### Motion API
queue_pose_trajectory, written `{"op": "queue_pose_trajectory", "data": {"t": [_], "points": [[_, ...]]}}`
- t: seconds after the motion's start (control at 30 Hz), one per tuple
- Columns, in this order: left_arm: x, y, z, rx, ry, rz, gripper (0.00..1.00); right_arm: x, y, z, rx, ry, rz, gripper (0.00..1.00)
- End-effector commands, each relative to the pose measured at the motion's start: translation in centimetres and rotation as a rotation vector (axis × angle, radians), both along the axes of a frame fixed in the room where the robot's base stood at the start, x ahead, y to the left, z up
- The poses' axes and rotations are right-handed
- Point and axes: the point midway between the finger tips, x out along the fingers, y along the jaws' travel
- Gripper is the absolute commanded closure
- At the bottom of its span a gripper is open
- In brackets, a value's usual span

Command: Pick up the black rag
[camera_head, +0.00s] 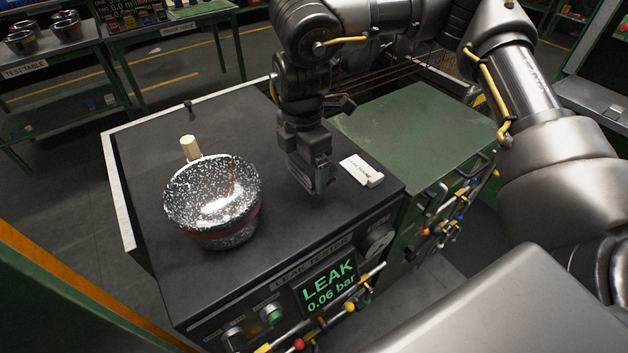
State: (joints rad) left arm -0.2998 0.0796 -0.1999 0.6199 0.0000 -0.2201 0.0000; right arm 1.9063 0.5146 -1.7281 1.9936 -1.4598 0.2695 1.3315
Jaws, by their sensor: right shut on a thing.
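My right gripper (318,186) points down over the dark top of the leak tester (215,110), right of the speckled pot. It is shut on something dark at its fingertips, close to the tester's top. I cannot make out the black rag's outline against the dark fingers and surface, and no rag shows clearly elsewhere. My left gripper is not in view.
A speckled black-and-white pot (210,192) with a pale handle (190,147) stands on the tester. A white labelled piece (361,170) lies right of the gripper. The tester's screen (328,284) reads LEAK 0.06 bar. A green cabinet (415,125) adjoins on the right.

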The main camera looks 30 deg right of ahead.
Motion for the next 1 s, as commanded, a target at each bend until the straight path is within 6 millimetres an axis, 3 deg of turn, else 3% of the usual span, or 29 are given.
{"op": "queue_pose_trajectory", "data": {"t": [0.17,0.5,1.0], "points": [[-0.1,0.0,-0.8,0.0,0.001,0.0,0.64,2.1,2.7,3.9,-0.001,-0.006,-0.002,0.32],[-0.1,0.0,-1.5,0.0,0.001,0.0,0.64,6.0,7.8,6.7,-0.001,-0.002,-0.002,0.32],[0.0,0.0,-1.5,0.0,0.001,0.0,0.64,7.4,9.5,7.7,0.0,0.0,-0.001,0.32]]}}
